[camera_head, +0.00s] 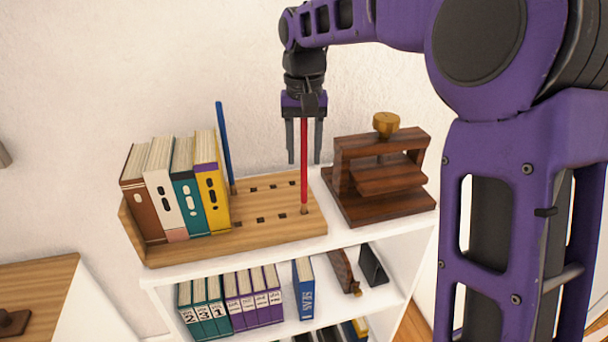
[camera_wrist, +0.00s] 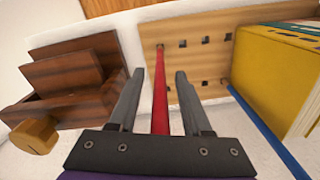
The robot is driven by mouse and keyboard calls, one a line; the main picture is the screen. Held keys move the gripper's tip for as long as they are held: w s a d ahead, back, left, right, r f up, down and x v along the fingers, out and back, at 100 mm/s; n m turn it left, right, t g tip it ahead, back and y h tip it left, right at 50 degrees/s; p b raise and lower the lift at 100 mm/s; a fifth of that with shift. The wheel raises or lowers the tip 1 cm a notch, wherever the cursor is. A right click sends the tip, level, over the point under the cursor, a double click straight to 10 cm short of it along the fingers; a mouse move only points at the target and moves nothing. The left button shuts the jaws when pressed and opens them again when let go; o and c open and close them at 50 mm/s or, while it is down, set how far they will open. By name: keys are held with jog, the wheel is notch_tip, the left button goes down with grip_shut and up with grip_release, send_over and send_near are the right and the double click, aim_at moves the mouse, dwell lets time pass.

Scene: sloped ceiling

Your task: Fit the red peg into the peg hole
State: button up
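The red peg (camera_head: 304,185) stands upright at the right end of the wooden board (camera_head: 270,236), its lower end at a hole. How deep it sits cannot be told. In the wrist view the red peg (camera_wrist: 160,95) runs from my gripper down to a square hole at the board's edge. My gripper (camera_head: 304,162) points down over the peg's upper part. Its two fingers are open, one on each side of the peg, with a visible gap on both sides in the wrist view (camera_wrist: 160,72). Several other square holes (camera_head: 262,220) in the board are empty.
A blue peg (camera_head: 223,145) stands at the back of the board, beside several upright books (camera_head: 165,190). A dark wooden press with a brass knob (camera_head: 386,123) stands close on the right. The white shelf (camera_head: 340,233) below holds more books.

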grip_shut()
dwell(1.2)
